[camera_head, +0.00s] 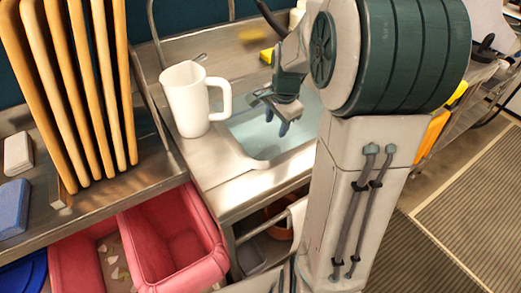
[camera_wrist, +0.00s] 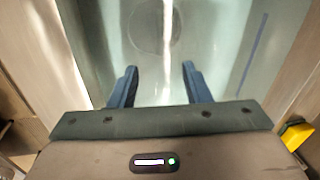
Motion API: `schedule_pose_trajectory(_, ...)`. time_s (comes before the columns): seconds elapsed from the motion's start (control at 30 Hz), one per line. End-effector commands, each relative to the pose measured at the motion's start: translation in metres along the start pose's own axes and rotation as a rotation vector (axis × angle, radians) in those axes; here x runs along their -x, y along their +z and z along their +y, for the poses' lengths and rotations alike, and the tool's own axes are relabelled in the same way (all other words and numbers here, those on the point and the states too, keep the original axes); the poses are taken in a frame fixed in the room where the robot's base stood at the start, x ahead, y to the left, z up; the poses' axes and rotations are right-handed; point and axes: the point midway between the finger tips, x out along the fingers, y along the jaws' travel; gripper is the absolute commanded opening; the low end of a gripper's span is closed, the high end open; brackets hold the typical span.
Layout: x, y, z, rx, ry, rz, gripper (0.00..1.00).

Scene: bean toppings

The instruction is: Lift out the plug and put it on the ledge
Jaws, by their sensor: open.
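My gripper (camera_head: 276,112) is over the sink basin (camera_head: 240,127) in the head view, pointing down. In the wrist view my gripper (camera_wrist: 160,82) is open, its two dark blue fingers apart with nothing between them. The basin (camera_wrist: 95,45) looks pale green and seems to hold water. A faint round outline (camera_wrist: 153,28) shows on its floor beyond the fingertips; I cannot tell whether it is the plug or the drain. The plug is not clearly visible in the head view. The metal ledge (camera_head: 225,165) runs along the basin's near and left sides.
A white pitcher (camera_head: 187,100) stands on the counter left of the basin, close to my gripper. Yellow items (camera_head: 267,55) lie behind the sink. Wooden boards (camera_head: 75,90) stand upright at left. Pink tubs (camera_head: 175,245) are below. The near ledge looks clear.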

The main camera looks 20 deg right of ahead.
Motion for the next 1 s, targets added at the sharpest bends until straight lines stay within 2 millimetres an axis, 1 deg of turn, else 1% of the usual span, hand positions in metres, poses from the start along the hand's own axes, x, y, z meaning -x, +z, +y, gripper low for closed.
schedule_pose_trajectory(0.03,-0.008,-0.006,-0.002,-0.037,0.000,-0.005,0.44)
schedule_pose_trajectory(0.1,-0.013,-0.009,-0.004,-0.069,-0.001,-0.009,0.44)
schedule_pose_trajectory(0.17,-0.019,-0.011,-0.004,-0.081,-0.001,-0.012,0.44)
schedule_pose_trajectory(0.23,-0.030,-0.011,-0.004,-0.087,0.000,-0.013,0.44)
schedule_pose_trajectory(0.4,-0.065,-0.010,-0.004,-0.083,0.001,-0.014,0.44)
schedule_pose_trajectory(0.5,-0.082,-0.010,-0.004,-0.083,0.001,-0.013,0.44)
schedule_pose_trajectory(0.6,-0.093,-0.010,-0.004,-0.082,-0.001,-0.011,0.44)
schedule_pose_trajectory(0.77,-0.102,-0.010,-0.004,-0.082,-0.002,-0.010,0.44)
schedule_pose_trajectory(0.87,-0.113,-0.009,-0.004,-0.082,0.001,-0.013,0.44)
schedule_pose_trajectory(1.0,-0.134,-0.008,-0.004,-0.081,0.000,-0.013,0.44)
